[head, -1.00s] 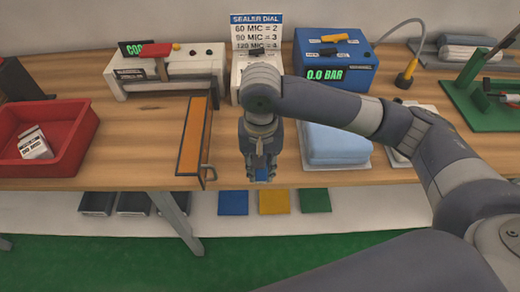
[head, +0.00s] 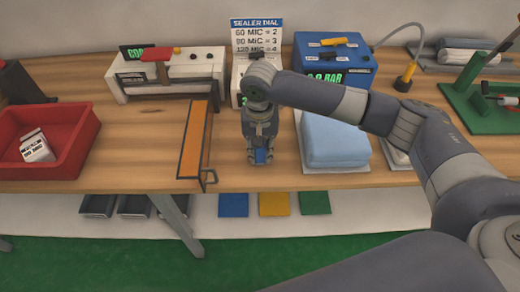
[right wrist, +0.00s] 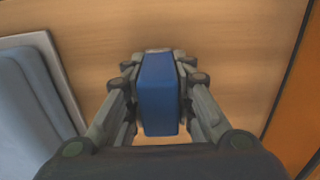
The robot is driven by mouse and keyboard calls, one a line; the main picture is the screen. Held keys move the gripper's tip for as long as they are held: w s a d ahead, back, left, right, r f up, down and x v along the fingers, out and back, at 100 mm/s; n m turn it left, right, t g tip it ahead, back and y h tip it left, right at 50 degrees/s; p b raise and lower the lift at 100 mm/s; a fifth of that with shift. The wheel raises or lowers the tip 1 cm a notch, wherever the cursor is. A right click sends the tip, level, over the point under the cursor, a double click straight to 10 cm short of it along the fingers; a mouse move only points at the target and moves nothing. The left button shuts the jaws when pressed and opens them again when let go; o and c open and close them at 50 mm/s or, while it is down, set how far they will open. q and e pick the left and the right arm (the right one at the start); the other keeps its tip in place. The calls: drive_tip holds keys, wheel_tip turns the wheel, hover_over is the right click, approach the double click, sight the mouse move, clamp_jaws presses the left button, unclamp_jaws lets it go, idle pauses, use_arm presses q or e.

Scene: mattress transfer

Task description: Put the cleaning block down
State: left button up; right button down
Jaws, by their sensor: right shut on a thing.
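The cleaning block is a small blue block (right wrist: 159,95), seen between the fingers in the right wrist view. It also shows as a small blue patch in the head view (head: 261,156). My right gripper (head: 260,154) is shut on it, over the front part of the wooden table, between the orange-topped bar and the light blue mattress. I cannot tell whether the block touches the table. The fingers hide parts of its sides. My left gripper is not in view.
The orange-topped bar (head: 194,138) lies left of the gripper. The folded light blue mattress (head: 334,138) lies on a pale sheet to the right. A red tray (head: 75,160) is far left. A blue pressure box (head: 355,65) and sealer dial sign (head: 257,38) stand behind.

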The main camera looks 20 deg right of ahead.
drive_tip(key=c, duration=1.4)
unclamp_jaws()
drive_tip(key=shift+o, duration=0.2)
drive_tip(key=shift+r, duration=0.15)
wheel_tip(320, 180, up, 12)
drive_tip(key=shift+f, duration=0.1)
